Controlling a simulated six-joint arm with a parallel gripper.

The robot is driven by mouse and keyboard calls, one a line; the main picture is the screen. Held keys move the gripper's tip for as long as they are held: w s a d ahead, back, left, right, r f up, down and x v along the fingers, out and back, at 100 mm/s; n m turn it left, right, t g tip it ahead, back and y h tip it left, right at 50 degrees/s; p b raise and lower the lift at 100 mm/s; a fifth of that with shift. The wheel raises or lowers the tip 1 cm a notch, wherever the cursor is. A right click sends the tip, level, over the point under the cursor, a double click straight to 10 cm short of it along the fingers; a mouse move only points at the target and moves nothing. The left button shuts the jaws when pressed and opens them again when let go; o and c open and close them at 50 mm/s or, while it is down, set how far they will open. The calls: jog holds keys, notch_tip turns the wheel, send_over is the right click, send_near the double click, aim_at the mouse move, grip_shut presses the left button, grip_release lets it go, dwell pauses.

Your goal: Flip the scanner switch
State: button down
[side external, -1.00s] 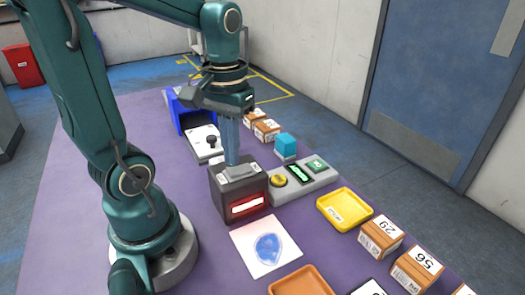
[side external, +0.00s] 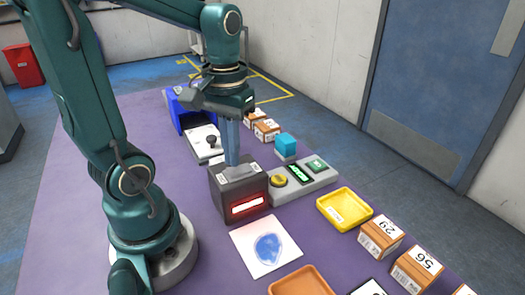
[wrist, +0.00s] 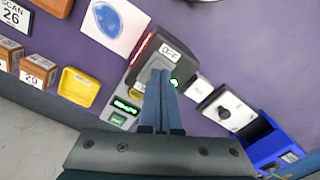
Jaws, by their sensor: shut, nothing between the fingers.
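The scanner (side external: 240,193) is a dark box with a glowing red window on its front. My gripper (side external: 232,163) points down at the scanner's top, its fingers shut with nothing between them. In the wrist view the fingers (wrist: 162,75) cover part of the scanner's top (wrist: 150,70). A white label reading OFF (wrist: 169,52) lies just beyond the fingertips, and a small green light (wrist: 174,83) shows beside them. The switch itself is not clearly visible; the fingers may hide it. I cannot tell whether the fingertips touch anything.
A grey panel (side external: 315,182) with a yellow button, green display and green button adjoins the scanner. A yellow tray (side external: 344,208), numbered boxes (side external: 381,236), a cyan block (side external: 286,146), a white sheet with a blue patch (side external: 266,247) and a blue bin (side external: 178,118) stand around.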

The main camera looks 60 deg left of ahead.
aim_at(234, 172)
jog(key=shift+f, duration=0.8)
dwell(0.4)
jog(key=shift+r, duration=3.55)
jog(key=s+d+f+m+t, duration=0.1)
jog(key=d+f+m+t, duration=0.1)
jog(key=d+m+t, duration=0.3)
jog(key=shift+s+d+f+m+t, duration=0.25)
jog(key=shift+d+m, duration=0.25)
jog(key=shift+d, duration=0.65)
